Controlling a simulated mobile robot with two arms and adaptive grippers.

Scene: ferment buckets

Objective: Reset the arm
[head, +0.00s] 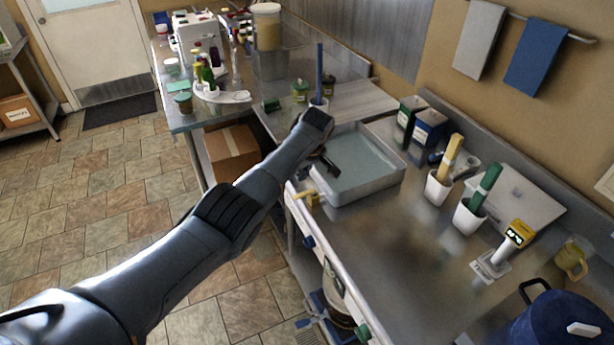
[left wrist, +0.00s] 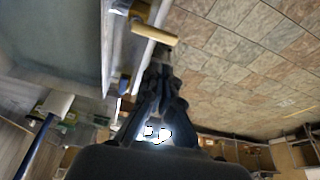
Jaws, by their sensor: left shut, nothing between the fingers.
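My left arm (head: 235,205) reaches in from the left across the head view. My left gripper (head: 326,163) is small and dark there, partly hidden by the wrist, by the left edge of the grey tray (head: 382,186). In the left wrist view the gripper's fingers (left wrist: 160,65) are together with nothing seen between them. A pale yellow handle (left wrist: 155,34) shows just beyond the fingertips in that view; I cannot tell whether they touch. My right gripper is in neither view.
The steel bench (head: 415,250) holds white pots with yellow and green handles (head: 440,188), a small yellow-topped device (head: 495,260) and a blue pot (head: 565,322). A cardboard box (head: 232,152) sits under the far counter. The tiled floor (head: 90,185) at left is clear.

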